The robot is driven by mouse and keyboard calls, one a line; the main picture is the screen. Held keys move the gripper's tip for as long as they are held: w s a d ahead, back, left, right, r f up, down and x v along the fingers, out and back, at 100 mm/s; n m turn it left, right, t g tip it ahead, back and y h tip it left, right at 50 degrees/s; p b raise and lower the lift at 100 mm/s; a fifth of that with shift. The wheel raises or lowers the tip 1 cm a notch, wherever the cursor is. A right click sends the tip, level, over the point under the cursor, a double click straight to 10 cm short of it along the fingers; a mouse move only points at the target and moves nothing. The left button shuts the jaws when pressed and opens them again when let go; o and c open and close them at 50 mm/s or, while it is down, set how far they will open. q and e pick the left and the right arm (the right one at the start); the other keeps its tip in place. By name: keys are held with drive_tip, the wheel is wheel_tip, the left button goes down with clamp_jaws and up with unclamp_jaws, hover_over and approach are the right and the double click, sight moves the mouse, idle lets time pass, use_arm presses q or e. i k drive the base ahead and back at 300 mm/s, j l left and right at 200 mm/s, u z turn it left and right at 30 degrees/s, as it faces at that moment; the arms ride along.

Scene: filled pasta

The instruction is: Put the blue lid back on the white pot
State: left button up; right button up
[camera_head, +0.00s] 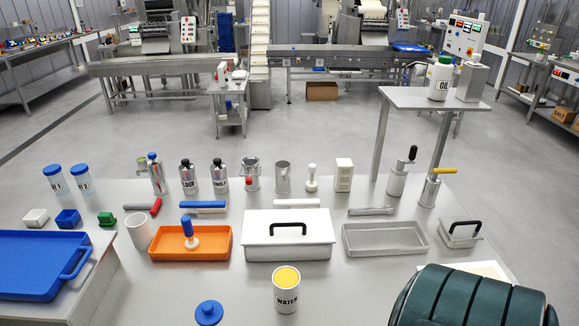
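The blue lid (209,313) lies flat on the table at the front, with its round knob up. The white pot (286,294), marked WATER, stands upright and open to the right of the lid, apart from it. Its round top shows yellow inside. Neither of my grippers is in view.
Behind the pot are a white lidded box (288,248), an orange tray (190,253) and a grey tray (384,252). A blue tray (35,295) is at left. A dark green ribbed form (474,298) fills the bottom right. Table around the lid is clear.

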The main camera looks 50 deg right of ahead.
sight(286, 280)
drive_tip(key=i+z, duration=0.1)
drive_tip(key=z, duration=0.3)
drive_tip(key=l+z, duration=0.1)
drive_tip(key=z, duration=0.3)
drive_tip(key=i+z, duration=0.15)
drive_tip(key=z, duration=0.25)
drive_tip(key=i+z, duration=0.1)
drive_tip(key=z, duration=0.25)
drive_tip(key=u, duration=0.8)
drive_tip(key=z, duration=0.8)
drive_tip(key=k+j+z, duration=0.35)
drive_tip(key=k+j, duration=0.05)
